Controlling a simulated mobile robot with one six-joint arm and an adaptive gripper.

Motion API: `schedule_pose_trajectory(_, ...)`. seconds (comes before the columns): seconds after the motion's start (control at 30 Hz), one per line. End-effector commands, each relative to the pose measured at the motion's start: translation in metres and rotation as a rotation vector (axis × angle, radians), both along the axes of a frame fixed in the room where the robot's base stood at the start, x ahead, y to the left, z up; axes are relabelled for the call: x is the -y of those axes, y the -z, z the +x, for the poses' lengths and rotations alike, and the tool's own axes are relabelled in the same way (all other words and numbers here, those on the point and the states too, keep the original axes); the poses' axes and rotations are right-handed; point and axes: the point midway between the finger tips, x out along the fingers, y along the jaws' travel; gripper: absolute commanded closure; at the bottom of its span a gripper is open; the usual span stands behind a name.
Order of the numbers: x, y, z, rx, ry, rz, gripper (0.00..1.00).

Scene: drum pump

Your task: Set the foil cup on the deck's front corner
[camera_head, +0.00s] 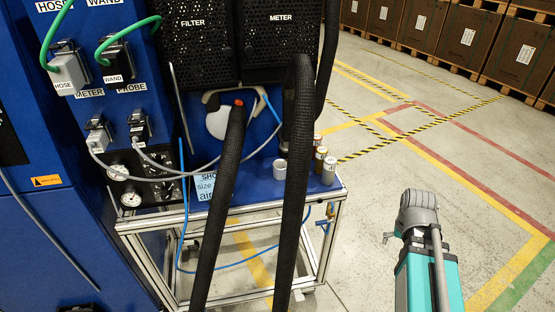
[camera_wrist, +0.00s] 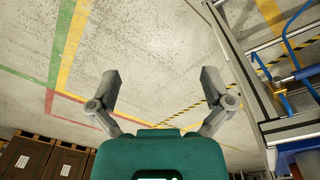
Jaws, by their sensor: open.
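A small pale grey cup (camera_head: 280,169), which looks like the foil cup, stands upright on the blue deck (camera_head: 258,190) in the head view. It is between the two thick black hoses, back from the deck's front edge.
Several small containers, including a pale one (camera_head: 329,171) and a brown one (camera_head: 320,158), stand near the deck's right edge. Black hoses (camera_head: 294,190) hang in front of the deck. The floor to the right is free.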

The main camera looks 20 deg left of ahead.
Motion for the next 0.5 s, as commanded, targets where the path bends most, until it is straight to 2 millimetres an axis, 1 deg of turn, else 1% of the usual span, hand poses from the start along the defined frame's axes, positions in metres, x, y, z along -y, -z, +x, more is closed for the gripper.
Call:
schedule_pose_trajectory(0.03,0.003,-0.021,0.005,0.005,0.009,-0.009,0.0)
schedule_pose_trajectory(0.17,-0.011,-0.047,0.018,0.026,0.027,-0.042,0.0)
schedule_pose_trajectory(0.23,-0.026,-0.06,0.029,0.045,0.042,-0.074,0.0)
schedule_pose_trajectory(0.37,-0.054,-0.068,0.044,0.085,0.079,-0.133,0.0)
schedule_pose_trajectory(0.5,-0.087,-0.072,0.057,0.139,0.117,-0.189,0.0)
